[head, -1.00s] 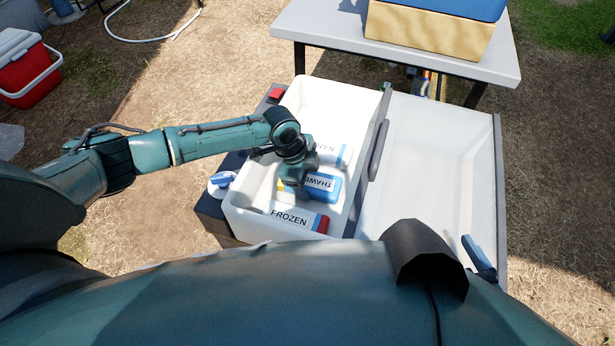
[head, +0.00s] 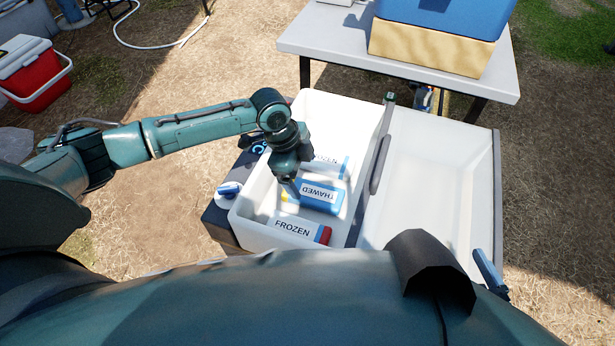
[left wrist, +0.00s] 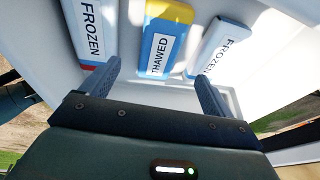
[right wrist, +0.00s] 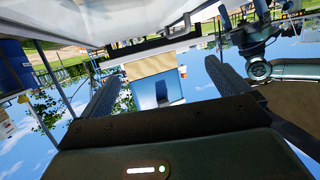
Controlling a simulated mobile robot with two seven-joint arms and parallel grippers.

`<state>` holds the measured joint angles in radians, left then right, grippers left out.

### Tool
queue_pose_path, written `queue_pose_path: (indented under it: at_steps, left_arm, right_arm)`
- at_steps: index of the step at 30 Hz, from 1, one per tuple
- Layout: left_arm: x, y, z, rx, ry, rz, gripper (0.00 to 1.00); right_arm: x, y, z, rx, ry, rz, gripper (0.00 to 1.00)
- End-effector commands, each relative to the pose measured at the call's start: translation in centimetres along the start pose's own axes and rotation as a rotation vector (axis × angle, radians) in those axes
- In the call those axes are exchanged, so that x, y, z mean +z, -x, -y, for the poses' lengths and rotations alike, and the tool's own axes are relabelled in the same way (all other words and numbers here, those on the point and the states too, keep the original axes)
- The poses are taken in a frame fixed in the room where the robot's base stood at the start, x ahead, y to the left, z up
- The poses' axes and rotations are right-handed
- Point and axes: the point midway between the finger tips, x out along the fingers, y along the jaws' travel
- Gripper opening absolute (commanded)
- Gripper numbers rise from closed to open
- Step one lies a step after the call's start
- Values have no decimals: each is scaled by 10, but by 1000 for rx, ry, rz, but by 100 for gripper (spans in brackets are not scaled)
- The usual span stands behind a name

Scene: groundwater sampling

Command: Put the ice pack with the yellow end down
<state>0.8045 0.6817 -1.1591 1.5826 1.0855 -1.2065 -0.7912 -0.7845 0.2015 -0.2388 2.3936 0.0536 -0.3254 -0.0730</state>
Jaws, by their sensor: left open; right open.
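The ice pack with the yellow end (head: 320,197) is blue with a white THAWED label. It lies flat in the left white bin (head: 255,232) between two FROZEN packs. In the left wrist view the pack (left wrist: 160,58) shows its yellow end at the top. My left gripper (head: 288,190) is over the yellow end in the head view and hides part of it. In its wrist view the left gripper (left wrist: 155,78) is open, with nothing between its fingers. My right gripper (right wrist: 160,78) is open and empty, away from the packs.
A FROZEN pack with a red end (head: 298,230) lies nearer me; another FROZEN pack (head: 328,165) lies farther back, partly hidden. The right white bin (head: 425,180) looks empty. A table (head: 300,38) with a blue-topped cooler (head: 430,38) stands behind.

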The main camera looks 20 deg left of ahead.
Motion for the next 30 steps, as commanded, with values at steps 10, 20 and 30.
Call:
queue_pose_path:
  at_steps: [10,20,30]
  left_arm:
    - [0,34,0,0,1,1,87]
    - [0,34,0,0,0,1,87]
    - [0,34,0,0,0,0,87]
  right_arm:
    - [-10,8,-5,19,-31,-14,100]
    - [-10,8,-4,17,-32,-12,100]
    - [-8,7,-2,14,-37,-7,100]
